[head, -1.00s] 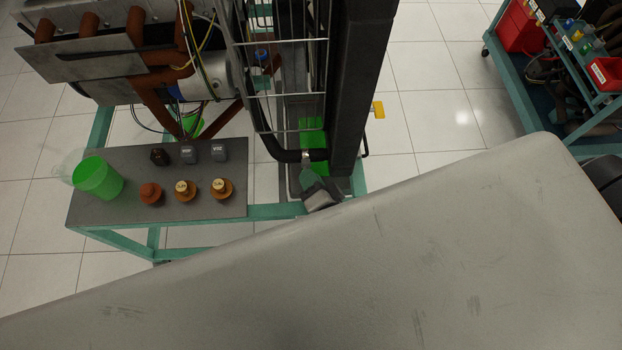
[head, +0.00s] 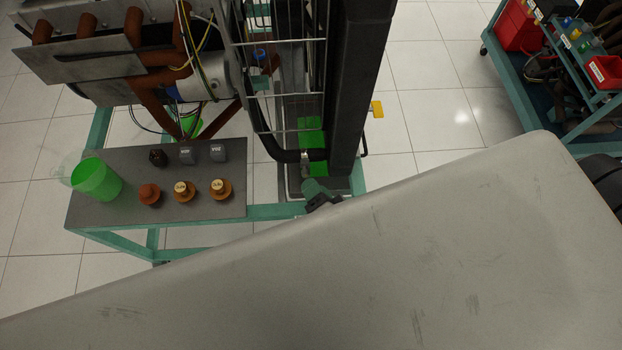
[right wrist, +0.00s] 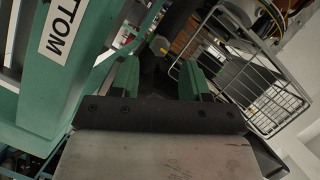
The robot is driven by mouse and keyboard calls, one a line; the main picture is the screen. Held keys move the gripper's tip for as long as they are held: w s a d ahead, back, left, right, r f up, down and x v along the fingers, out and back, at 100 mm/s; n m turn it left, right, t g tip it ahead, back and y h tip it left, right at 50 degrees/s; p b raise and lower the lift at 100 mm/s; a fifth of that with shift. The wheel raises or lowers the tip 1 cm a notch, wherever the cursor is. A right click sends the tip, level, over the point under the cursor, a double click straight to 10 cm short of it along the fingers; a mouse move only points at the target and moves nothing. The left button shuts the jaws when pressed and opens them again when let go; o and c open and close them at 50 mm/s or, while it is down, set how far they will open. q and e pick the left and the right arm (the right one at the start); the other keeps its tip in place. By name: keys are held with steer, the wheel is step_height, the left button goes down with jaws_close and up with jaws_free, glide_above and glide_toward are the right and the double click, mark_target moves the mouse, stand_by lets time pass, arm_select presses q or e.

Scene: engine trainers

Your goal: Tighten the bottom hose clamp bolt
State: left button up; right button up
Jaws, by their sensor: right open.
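The bottom hose clamp (head: 305,157) is a small pale band around the end of the black hose (head: 277,150), low on the dark upright post. In the right wrist view a small grey and yellow piece (right wrist: 159,46) shows just beyond the fingers; it looks like the clamp bolt, but it is small and dim. My right gripper (head: 313,187) is just below the clamp and apart from it in the head view. In the right wrist view its two green fingers (right wrist: 160,75) are spread with nothing gripped between them. My left gripper is not in view.
A green frame with a "TTOM" label (right wrist: 57,30) is close at the left in the wrist view. A wire guard (right wrist: 265,95) is at the right. A grey panel (head: 125,205) with knobs and a green cup (head: 97,180) stands left. A cart (head: 515,75) stands far right.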

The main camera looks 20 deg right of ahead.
steer(key=v, duration=0.7)
steer(key=shift+s, duration=0.15)
steer(key=s+d+f+n+g+p, duration=0.1)
steer(key=s+f+n+g, duration=0.15)
steer(key=f, duration=0.35)
steer(key=s+d+f+n+g+y+p, duration=0.1)
steer(key=f+n+g, duration=0.1)
steer(key=f+n, duration=0.35)
steer(key=s+d+f+n+g, duration=0.1)
steer(key=s+f+g, duration=0.15)
steer(key=f, duration=0.45)
steer(key=s+d+f+n+g+h+p, duration=0.2)
steer(key=s+d+f+n+g, duration=0.3)
steer(key=s+f, duration=0.5)
steer(key=s+d+g, duration=0.2)
steer(key=s, duration=0.2)
steer(key=shift+d+f+g, duration=0.25)
steer(key=shift+f+g, duration=0.1)
steer(key=shift+g, duration=0.05)
steer(key=shift+a, duration=0.1)
